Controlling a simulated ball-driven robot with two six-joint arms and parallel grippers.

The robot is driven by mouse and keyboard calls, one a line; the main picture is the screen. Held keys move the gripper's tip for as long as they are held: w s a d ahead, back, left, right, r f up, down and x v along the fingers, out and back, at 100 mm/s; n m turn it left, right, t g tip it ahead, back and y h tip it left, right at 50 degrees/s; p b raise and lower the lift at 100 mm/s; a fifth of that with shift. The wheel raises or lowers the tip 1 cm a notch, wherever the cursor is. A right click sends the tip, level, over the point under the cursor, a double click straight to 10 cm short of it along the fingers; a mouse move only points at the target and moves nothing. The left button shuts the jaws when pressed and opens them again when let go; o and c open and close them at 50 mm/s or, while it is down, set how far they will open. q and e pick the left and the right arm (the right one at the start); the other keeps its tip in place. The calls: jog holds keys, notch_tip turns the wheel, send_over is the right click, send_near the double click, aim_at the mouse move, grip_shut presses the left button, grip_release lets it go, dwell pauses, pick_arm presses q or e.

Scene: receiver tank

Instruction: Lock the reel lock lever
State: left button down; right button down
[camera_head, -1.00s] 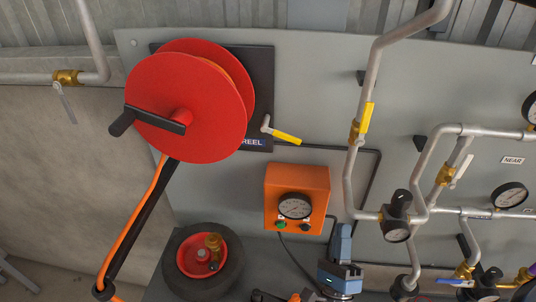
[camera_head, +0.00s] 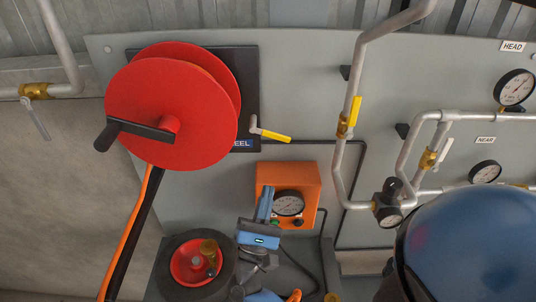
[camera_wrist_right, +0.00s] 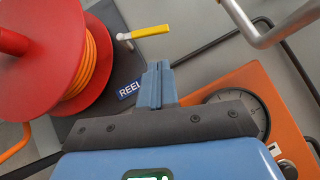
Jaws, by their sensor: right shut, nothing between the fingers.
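The reel lock lever (camera_head: 275,137) has a yellow grip on a pale metal pivot, just right of the red reel (camera_head: 170,110). It points right and slightly down in the head view. In the right wrist view the lever (camera_wrist_right: 150,31) lies beyond my fingertips, apart from them. My right gripper (camera_head: 266,192) is shut and empty, below the lever and in front of the orange gauge box. Its closed blue fingers (camera_wrist_right: 158,68) show in the right wrist view near the REEL label (camera_wrist_right: 129,89). My left gripper is not in view.
The orange gauge box (camera_head: 303,180) sits below the lever. A grey pipe with a yellow-handled valve (camera_head: 354,112) runs to the right. A black wheel with a red hub (camera_head: 183,268) lies at the bottom left. Bare grey panel (camera_head: 305,90) surrounds the lever's right side.

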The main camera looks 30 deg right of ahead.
aim_at(276, 136)
jog(key=shift+r, duration=0.1)
jog(key=shift+p+x, duration=3.1)
jog(key=shift+x, duration=1.85)
jog(key=shift+w, duration=0.1)
